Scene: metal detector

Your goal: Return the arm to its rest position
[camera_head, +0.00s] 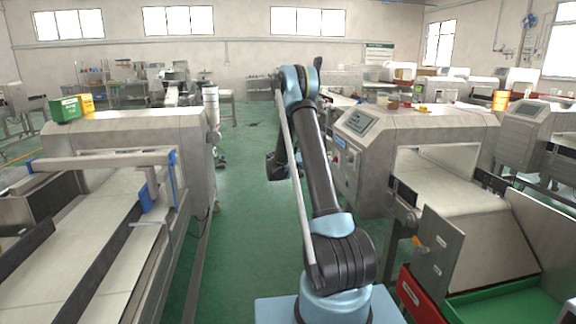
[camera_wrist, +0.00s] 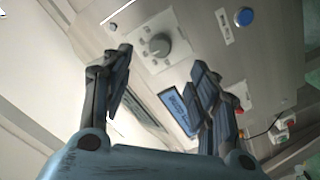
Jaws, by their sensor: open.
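My arm (camera_head: 322,178) rises from its blue base in the middle of the head view and reaches up and away over the green floor. The gripper end is mostly hidden behind the arm in that view. In the wrist view my gripper (camera_wrist: 160,85) is open, with a wide gap between its dark fingers and nothing held. Behind the fingers is a grey machine panel with a round knob (camera_wrist: 157,46), a blue button (camera_wrist: 244,16) and a blue label (camera_wrist: 178,108). The fingers look apart from the panel, though the exact distance is unclear.
A metal detector (camera_head: 420,128) with a control screen (camera_head: 358,121) stands right of my arm. A conveyor machine (camera_head: 130,125) stands at the left. A green tray (camera_head: 500,305) and a red bin (camera_head: 418,300) are at the lower right. Green floor (camera_head: 245,200) lies open between the machines.

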